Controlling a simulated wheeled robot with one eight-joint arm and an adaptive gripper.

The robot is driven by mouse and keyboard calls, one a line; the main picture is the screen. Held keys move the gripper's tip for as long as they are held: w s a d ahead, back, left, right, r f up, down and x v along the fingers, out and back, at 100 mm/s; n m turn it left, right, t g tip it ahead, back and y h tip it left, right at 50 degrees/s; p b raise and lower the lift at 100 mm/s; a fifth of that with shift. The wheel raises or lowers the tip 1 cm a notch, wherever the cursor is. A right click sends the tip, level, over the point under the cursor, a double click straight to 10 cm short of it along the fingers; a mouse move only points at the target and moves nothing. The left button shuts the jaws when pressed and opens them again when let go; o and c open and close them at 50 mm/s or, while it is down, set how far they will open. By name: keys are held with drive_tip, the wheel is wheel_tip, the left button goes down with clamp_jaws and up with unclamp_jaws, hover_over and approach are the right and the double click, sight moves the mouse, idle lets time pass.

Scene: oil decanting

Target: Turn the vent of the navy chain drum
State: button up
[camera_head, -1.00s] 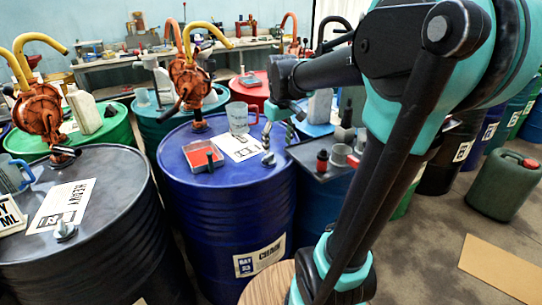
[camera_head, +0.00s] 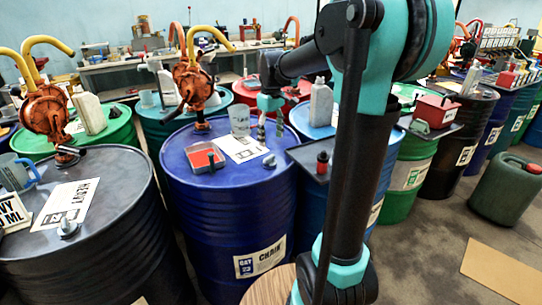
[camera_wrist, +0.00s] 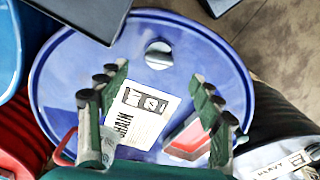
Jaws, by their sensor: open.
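The navy chain drum (camera_head: 225,215) stands upright in the middle of the head view, with a CHAIN label on its side. Its vent, a small grey knob (camera_head: 269,161), sits on the lid near the right front edge; it also shows at the top middle of the wrist view (camera_wrist: 158,54). My gripper (camera_head: 271,130) is open above the back right of the lid, its fingers pointing down. In the wrist view my gripper (camera_wrist: 152,88) has its fingers wide apart, with nothing between them. The vent lies ahead of the fingertips, apart from them.
The lid also bears a red tray (camera_head: 205,157), a clear mug (camera_head: 239,121) and a white card (camera_head: 232,146). An orange hand pump (camera_head: 192,83) rises behind. A dark tray (camera_head: 306,163) adjoins the lid's right side. A black drum (camera_head: 85,235) stands left.

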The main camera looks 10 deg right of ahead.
sight(271, 157)
wheel_tip(271, 157, down, 8)
drive_tip(key=shift+f, duration=0.1)
idle(0.4)
drive_tip(key=c, duration=1.2)
